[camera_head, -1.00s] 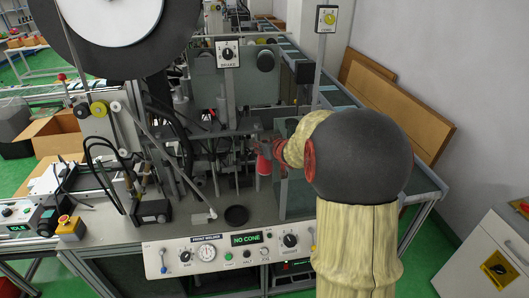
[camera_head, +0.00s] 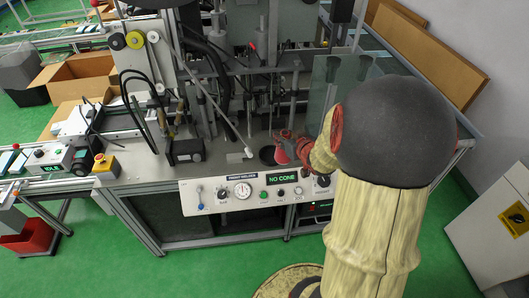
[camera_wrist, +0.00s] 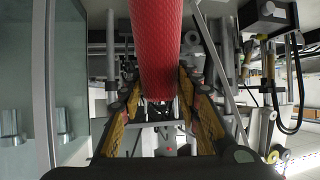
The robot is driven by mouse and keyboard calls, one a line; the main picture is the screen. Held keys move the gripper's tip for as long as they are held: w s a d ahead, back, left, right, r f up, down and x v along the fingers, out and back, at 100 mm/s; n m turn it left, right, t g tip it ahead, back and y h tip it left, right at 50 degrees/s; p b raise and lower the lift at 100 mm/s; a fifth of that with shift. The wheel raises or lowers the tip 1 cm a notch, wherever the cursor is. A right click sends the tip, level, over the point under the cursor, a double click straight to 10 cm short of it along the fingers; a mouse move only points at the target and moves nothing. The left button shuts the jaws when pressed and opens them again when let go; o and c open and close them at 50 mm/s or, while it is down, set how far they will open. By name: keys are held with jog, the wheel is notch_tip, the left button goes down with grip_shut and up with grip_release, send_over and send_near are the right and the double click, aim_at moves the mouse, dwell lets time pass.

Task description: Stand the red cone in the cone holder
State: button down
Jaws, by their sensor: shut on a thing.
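The red cone (camera_head: 281,156) is in my gripper (camera_head: 290,143), held above the front part of the machine deck. In the wrist view the cone (camera_wrist: 157,45) is a long red textured shape between the two fingers of my gripper (camera_wrist: 160,108), which have yellow pads. A round black disc (camera_head: 266,155), which looks like the cone holder, lies on the deck just left of the cone. The cone partly covers it in the head view. I cannot tell the cone's height above it. The holder does not show clearly in the wrist view.
The control panel (camera_head: 250,190) along the deck's front edge reads NO CONE. Rods and machine arms (camera_head: 236,125) stand left of and behind the cone. A clear guard panel (camera_head: 340,85) stands behind my arm. A flat grey block (camera_head: 236,157) lies left of the disc.

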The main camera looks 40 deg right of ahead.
jog(key=w+d+f+b, duration=0.4)
jog(key=w+d+f, duration=0.1)
jog(key=w+f, duration=0.7)
jog(key=shift+w+f, duration=0.25)
jog(key=shift+f, duration=0.2)
jog(key=c, duration=1.3)
grip_release()
jog(key=shift+a, duration=0.1)
